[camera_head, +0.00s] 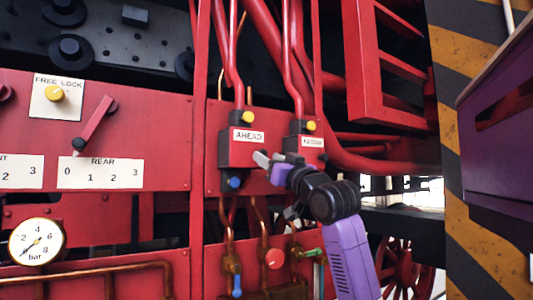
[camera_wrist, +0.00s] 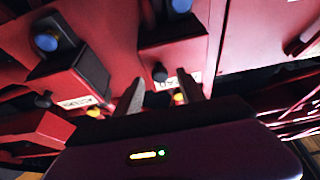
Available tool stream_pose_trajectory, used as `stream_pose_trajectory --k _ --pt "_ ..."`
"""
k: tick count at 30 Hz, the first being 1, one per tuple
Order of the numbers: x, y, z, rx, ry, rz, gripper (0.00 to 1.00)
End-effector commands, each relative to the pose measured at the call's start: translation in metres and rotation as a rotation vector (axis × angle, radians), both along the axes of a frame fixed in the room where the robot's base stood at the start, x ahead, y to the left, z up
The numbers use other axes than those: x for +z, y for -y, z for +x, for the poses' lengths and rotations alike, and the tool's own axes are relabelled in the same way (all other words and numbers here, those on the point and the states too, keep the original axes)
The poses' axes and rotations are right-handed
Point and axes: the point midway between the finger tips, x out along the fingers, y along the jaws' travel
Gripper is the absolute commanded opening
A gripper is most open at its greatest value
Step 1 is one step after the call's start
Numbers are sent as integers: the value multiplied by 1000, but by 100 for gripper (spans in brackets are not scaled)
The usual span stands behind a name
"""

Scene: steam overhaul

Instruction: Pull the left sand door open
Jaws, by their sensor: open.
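The left sand box, labelled AHEAD, has a red front door (camera_head: 238,153) with a yellow knob above and a blue knob below. Its door looks shut. My gripper (camera_head: 266,165) is open at the lower right of this box in the head view. In the wrist view, which looks upside down, my gripper's fingers (camera_wrist: 160,96) are spread and point toward the labelled front. A small black knob (camera_wrist: 160,73) shows just beyond the gap between the fingertips. It looks untouched, though the depth is hard to judge.
The right sand box (camera_head: 306,143) sits just right of my gripper, with red pipes above. Copper pipes with valves (camera_head: 274,258) run below. A lever (camera_head: 95,125) and a pressure gauge (camera_head: 37,241) are left. A striped post (camera_head: 465,150) and purple panel (camera_head: 503,130) stand right.

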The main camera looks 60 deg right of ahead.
Motion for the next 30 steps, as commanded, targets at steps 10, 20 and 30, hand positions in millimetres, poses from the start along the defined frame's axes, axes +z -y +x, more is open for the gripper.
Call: stream_pose_trajectory --k 10,20,30 --pt "7 8 14 0 1 -2 46" --pt "7 8 14 0 1 -2 9" --pt "7 8 14 0 0 -1 0"
